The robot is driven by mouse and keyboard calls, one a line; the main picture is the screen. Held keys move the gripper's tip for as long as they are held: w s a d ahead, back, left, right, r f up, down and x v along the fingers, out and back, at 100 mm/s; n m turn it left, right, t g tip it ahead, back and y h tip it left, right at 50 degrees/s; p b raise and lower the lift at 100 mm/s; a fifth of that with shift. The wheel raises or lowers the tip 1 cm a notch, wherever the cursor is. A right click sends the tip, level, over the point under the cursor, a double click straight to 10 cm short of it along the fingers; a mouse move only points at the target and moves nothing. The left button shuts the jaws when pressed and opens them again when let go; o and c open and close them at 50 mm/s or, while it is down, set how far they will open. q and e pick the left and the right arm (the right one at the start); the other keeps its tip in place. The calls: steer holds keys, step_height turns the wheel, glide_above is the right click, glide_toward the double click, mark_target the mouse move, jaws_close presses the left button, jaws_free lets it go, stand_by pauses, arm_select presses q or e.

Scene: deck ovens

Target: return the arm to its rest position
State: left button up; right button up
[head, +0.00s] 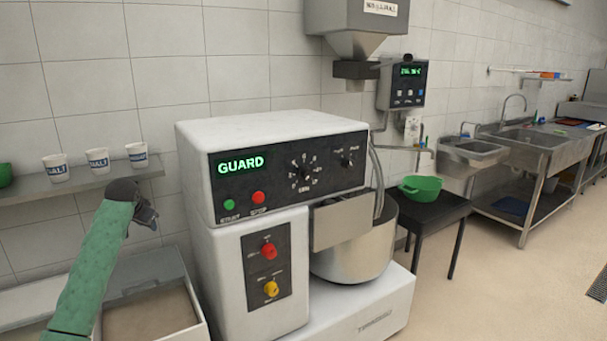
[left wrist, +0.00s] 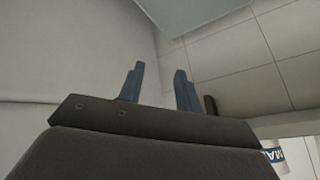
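My left arm, in a green sleeve, comes in from the lower left of the head view. Its dark left gripper (head: 148,214) is raised in front of the wall, just below the shelf edge and left of the mixer. In the left wrist view the two blue-grey fingers of this gripper (left wrist: 160,72) stand apart with nothing between them. A pale surface and tiled wall show beyond them. My right arm and gripper are in neither view.
A white mixer (head: 263,134) with a lit "GUARD" display and steel bowl (head: 358,256) stands close right of the gripper. A shelf (head: 80,187) holds labelled cups (head: 98,161). An open bin (head: 150,312) is below. A green bowl (head: 420,188) sits on a black table.

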arm_select(q)
steer(key=s+d+f+t+h, duration=0.1)
steer(key=s+d+f, duration=0.5)
steer(key=s+d, duration=0.6)
steer(key=s+d+f, duration=0.5)
steer(key=s+d, duration=0.7)
steer(key=d, duration=0.1)
steer(key=s+d+f+g, duration=0.2)
steer(key=s+f, duration=0.5)
steer(key=s, duration=0.6)
steer(key=s+d+f+g+h+p, duration=0.1)
steer(key=s+d+f, duration=0.4)
steer(key=s, duration=0.8)
steer(key=s+d+f+g+h+p, duration=0.1)
steer(key=s+d+f+g, duration=0.2)
steer(key=s+f, duration=0.6)
steer(key=s+d, duration=0.1)
steer(key=s, duration=0.3)
steer(key=shift+n, duration=0.3)
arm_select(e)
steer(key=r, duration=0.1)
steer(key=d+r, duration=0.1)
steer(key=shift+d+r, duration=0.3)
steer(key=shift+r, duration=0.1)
arm_select(q)
steer(key=shift+s+f, duration=0.1)
steer(key=shift+s, duration=0.05)
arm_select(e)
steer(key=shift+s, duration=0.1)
